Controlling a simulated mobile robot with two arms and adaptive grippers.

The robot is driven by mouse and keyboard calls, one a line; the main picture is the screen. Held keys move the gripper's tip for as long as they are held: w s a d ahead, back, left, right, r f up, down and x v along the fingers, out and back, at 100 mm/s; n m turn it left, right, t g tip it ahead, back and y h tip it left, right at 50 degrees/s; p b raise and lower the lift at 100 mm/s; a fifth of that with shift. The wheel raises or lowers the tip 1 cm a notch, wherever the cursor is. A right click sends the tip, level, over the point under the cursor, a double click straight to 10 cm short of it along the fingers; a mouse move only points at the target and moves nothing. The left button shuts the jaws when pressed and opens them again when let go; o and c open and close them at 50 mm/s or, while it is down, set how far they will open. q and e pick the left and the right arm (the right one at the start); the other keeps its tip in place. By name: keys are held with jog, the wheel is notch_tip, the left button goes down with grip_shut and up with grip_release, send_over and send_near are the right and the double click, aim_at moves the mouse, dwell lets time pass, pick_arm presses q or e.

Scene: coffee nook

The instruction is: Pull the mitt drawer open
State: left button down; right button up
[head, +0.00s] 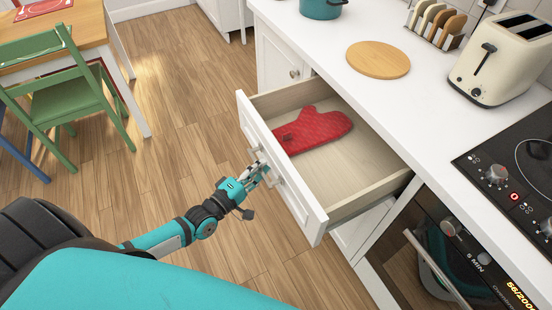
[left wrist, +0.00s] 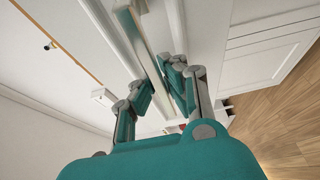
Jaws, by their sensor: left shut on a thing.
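The mitt drawer (head: 315,213) stands well out from the white cabinet, with its pale wooden inside showing. A red oven mitt (head: 318,130) lies in it toward the back left. My left gripper (head: 264,172) is at the drawer's front, shut on its bar handle (head: 277,178). In the left wrist view, the teal fingers (left wrist: 165,88) close around the pale handle bar (left wrist: 143,45). My right gripper shows in neither view.
The white counter (head: 330,50) holds a round wooden board (head: 378,60), a toast rack (head: 437,22), a toaster (head: 503,60) and a black hob (head: 520,160). An oven (head: 455,250) is right of the drawer. A green chair (head: 65,100) stands left; wooden floor between is clear.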

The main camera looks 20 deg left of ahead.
pick_arm(q)
jog(key=s+a, duration=0.5)
jog(key=s, duration=0.1)
jog(key=shift+s+p, duration=0.2)
jog(key=shift+p, duration=0.15)
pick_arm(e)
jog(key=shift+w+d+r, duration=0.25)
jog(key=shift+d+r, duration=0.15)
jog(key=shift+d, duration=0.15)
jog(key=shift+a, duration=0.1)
pick_arm(q)
jog(key=c, duration=1.4)
grip_release()
jog(key=v, duration=1.2)
jog(key=shift+a, duration=0.1)
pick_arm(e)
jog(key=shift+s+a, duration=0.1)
